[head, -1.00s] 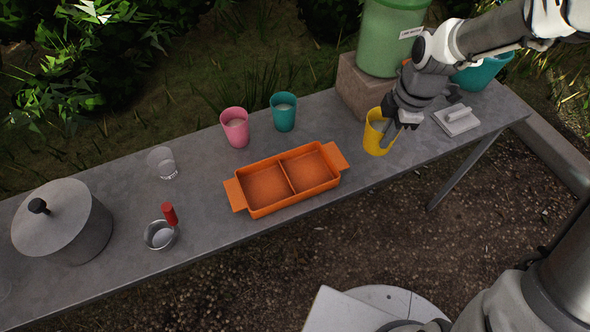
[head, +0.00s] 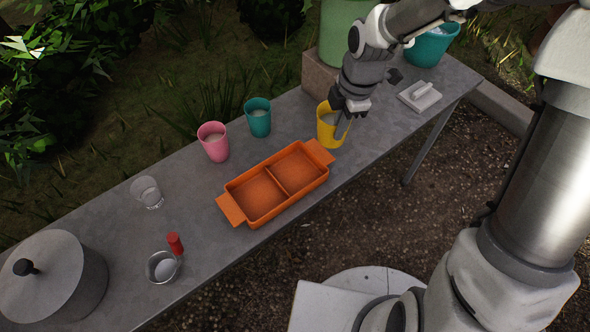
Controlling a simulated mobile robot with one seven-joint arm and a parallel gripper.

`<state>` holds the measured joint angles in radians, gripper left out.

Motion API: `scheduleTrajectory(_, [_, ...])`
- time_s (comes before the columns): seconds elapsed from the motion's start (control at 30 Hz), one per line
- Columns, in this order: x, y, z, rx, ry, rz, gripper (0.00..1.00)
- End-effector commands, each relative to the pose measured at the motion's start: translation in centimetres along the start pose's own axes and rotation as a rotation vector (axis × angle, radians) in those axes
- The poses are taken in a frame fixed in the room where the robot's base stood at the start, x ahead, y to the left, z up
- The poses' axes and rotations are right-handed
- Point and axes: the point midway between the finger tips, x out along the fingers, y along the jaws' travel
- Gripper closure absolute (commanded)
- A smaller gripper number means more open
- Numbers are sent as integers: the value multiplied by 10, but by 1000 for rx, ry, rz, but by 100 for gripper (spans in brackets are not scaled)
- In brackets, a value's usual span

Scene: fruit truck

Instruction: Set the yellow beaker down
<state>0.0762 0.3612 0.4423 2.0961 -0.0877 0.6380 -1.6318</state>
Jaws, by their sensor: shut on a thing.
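The yellow beaker (head: 328,134) is at the right part of the grey table (head: 200,210), right of the orange tray, upright or nearly so. My gripper (head: 341,122) reaches it from above right and is shut on its right wall. Something pale shows inside the beaker. Whether its base touches the table top cannot be told for sure.
An orange two-part tray (head: 237,200) lies left of the beaker. A teal cup (head: 258,122) and a pink cup (head: 213,147) stand behind the tray. A brown block (head: 316,76) under a green container (head: 338,32) is close behind the beaker.

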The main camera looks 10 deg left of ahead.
Motion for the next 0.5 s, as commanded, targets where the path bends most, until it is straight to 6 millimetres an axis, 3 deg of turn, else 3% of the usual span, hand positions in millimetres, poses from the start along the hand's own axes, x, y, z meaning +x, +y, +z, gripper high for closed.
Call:
scheduleTrajectory(0.1, [20,-8,-27,-9,1,-4,100])
scheduleTrajectory(0.3, [46,-18,-63,-8,1,-2,100])
scheduleTrajectory(0.5, [61,-24,-84,-3,0,-1,100])
